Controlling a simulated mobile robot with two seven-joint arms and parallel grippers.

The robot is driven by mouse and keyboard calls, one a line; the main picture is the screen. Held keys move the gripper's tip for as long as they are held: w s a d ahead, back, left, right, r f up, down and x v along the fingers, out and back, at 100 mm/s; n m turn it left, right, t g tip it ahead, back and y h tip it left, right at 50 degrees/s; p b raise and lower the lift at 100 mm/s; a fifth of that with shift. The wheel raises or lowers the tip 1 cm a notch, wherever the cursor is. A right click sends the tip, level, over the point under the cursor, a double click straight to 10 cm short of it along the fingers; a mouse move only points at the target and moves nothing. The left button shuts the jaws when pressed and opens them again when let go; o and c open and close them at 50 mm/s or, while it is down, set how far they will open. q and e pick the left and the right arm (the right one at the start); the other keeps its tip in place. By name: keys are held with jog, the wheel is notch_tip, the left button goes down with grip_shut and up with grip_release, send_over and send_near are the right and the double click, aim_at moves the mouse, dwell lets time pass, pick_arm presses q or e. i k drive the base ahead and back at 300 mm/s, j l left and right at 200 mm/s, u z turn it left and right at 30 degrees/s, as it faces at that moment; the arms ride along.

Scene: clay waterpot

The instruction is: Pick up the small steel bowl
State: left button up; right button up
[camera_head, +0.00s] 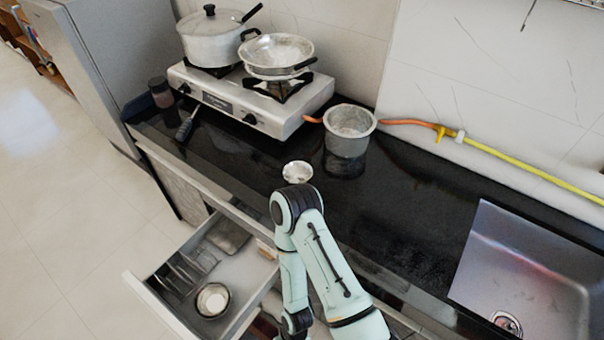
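A small steel bowl (297,171) sits on the black counter, just behind the bent elbow of my arm. Another small round steel bowl (212,299) lies in the open drawer (240,279) below the counter. I cannot tell which of the two bowls the task means. One of my arms rises from the lower edge and bends down in front of the counter, beside the drawer. Its gripper does not show, and neither does the other gripper. No gripper is seen touching either bowl.
A gas stove (250,103) carries a lidded pot (209,42) and a steel pan (277,52). A deep steel pot (349,132) stands right of it, before a hose (530,168). The sink (525,265) is at right. Drawer dividers (180,273) stand left of the drawer's bowl.

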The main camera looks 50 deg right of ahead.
aim_at(296, 172)
jog(key=z, duration=1.7)
jog(key=k+j+u, duration=0.15)
jog(key=k+u, duration=0.15)
jog(key=u, duration=0.15)
jog(key=k+j+u, duration=0.25)
jog(key=u, duration=0.15)
